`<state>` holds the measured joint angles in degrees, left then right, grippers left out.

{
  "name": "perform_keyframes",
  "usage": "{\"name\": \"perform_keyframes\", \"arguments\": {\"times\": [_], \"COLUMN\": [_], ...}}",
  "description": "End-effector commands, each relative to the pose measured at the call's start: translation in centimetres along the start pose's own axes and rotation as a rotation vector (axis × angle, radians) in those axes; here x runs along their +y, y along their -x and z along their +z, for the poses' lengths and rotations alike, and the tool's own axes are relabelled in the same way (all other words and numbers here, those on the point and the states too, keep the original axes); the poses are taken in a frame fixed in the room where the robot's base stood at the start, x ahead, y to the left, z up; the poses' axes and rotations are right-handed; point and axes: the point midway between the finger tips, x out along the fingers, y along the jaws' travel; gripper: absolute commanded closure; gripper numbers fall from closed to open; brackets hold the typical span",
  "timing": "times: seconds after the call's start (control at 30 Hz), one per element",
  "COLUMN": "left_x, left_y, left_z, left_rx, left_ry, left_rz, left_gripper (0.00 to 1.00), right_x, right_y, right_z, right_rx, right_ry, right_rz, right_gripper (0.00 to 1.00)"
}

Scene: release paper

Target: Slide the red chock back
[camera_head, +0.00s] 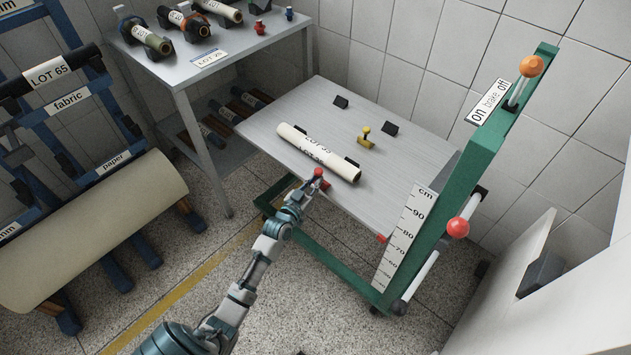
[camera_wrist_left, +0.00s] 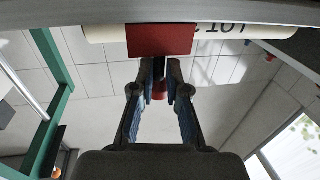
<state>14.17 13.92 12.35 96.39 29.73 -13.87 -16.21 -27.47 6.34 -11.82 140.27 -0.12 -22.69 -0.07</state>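The red chock (camera_head: 319,174) stands at the near edge of the grey lift platform (camera_head: 405,170), against the near side of a white paper roll (camera_head: 335,167) marked LOT 35. In the left wrist view the chock's red block (camera_wrist_left: 160,40) is in front of the roll (camera_wrist_left: 105,34). My left gripper (camera_head: 309,186) reaches it from the front. Its fingertips (camera_wrist_left: 161,78) are closed around the chock's stem, with the red knob (camera_wrist_left: 160,91) between the fingers. A yellow chock (camera_head: 366,138) sits behind the roll. My right gripper is not in view.
Dark blocks (camera_head: 390,128) stand on the platform behind the roll. A green lift post (camera_head: 478,170) with a brake lever (camera_head: 530,67) rises at right. A shelf table (camera_head: 225,62) with rolls is at back left; a rack with a large roll (camera_head: 95,225) stands left.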

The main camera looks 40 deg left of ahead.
Motion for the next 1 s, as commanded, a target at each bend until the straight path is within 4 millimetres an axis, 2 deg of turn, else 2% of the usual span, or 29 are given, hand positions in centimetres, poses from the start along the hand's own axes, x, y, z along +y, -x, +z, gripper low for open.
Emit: {"name": "perform_keyframes", "arguments": {"times": [0.03, 0.1, 0.47, 0.57, 0.8, 1.0], "left_x": [-0.3, -0.2, 0.0, -0.1, -0.1, -0.2], "left_y": [-0.1, -0.1, 0.2, 1.5, 6.9, 10.4], "left_z": [-1.1, -1.1, -0.4, -0.2, -0.2, -0.3], "left_rx": [0.024, 0.024, 0.009, 0.008, 0.009, 0.012], "left_ry": [-0.002, -0.002, -0.002, -0.002, -0.002, -0.002], "left_rz": [-0.006, -0.005, -0.002, -0.002, -0.002, -0.004], "left_gripper": [0.71, 0.54, 0.54, 0.54, 0.54, 0.54], "right_x": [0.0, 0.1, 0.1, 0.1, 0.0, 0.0], "right_y": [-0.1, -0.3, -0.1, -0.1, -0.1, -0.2], "right_z": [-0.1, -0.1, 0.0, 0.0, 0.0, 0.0], "right_rx": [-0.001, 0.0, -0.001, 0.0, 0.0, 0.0], "right_ry": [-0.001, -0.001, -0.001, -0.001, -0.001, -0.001], "right_rz": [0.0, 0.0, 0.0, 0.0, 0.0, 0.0], "right_gripper": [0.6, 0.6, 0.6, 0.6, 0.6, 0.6]}}
